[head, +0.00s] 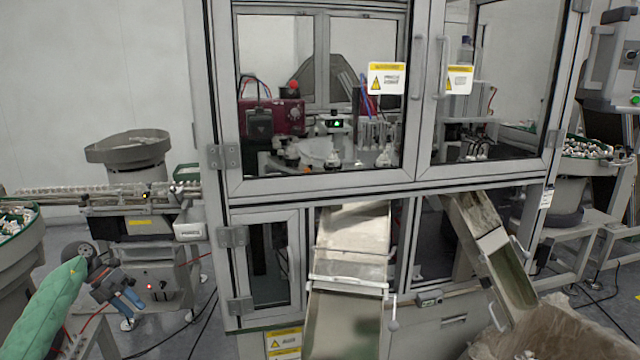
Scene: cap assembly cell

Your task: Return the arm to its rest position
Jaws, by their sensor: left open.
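My left gripper (128,303) is at the lower left, at the end of my arm in a green sleeve (45,312). Its blue-grey fingers are apart and nothing shows between them. It hangs in front of the grey feeder stand on the left, clear of the machine's lower door. My right gripper and right arm are not in this view.
The enclosed assembly machine (320,187) fills the middle. A metal chute (345,320) slopes out of its front, and a second chute (505,270) drops toward a lined box (565,335) at the lower right. Bowl feeders with small caps stand at both sides.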

